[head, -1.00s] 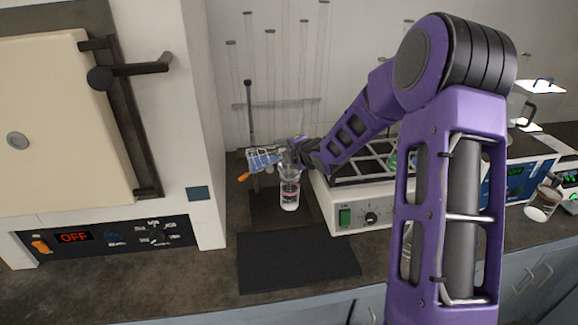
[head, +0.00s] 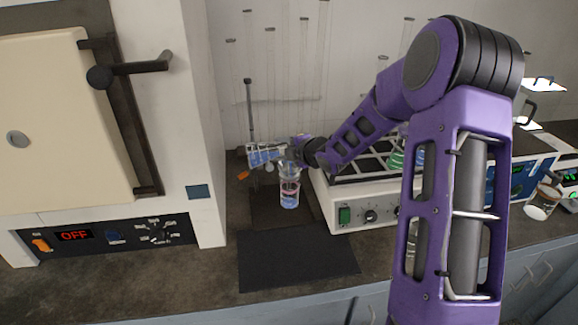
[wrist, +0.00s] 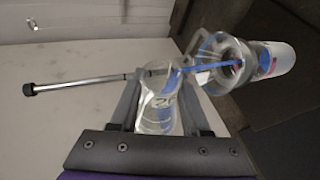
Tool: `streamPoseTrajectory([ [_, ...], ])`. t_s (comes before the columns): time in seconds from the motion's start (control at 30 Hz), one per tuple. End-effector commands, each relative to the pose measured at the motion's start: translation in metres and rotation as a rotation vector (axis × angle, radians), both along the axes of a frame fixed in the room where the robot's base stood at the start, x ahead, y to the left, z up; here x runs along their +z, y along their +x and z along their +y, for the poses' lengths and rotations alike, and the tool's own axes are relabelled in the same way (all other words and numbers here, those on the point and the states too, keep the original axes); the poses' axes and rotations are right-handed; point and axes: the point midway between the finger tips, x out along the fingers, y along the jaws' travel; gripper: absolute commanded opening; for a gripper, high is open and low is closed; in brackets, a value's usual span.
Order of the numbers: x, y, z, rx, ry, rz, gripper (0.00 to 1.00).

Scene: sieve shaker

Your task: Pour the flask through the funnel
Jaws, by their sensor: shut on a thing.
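My gripper (wrist: 160,84) is shut on a clear glass flask (wrist: 157,112) with dark markings on its side. In the head view the flask (head: 264,157) is tilted nearly on its side. A blue stream runs from the flask's mouth into the clear funnel (wrist: 216,78) in the wrist view. The funnel sits over a clear vessel (wrist: 275,60). In the head view this vessel (head: 289,197) stands upright on the bench and looks bluish inside. The funnel is small and partly hidden by my gripper in the head view.
A metal rod (head: 249,115) stands behind the flask, with an orange part (head: 243,175) at its left. A white rack unit (head: 340,214) stands right of the vessel, and an oven (head: 160,120) at left. A dark mat (head: 298,262) lies clear in front.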

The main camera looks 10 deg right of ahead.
Motion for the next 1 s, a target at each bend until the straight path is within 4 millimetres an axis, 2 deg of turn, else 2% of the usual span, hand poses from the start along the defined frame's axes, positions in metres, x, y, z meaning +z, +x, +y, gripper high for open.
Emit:
streamPoseTrajectory([
  [1.0, 0.0012, 0.0001, -0.0011, 0.001, 0.040, 0.001, 0.00],
])
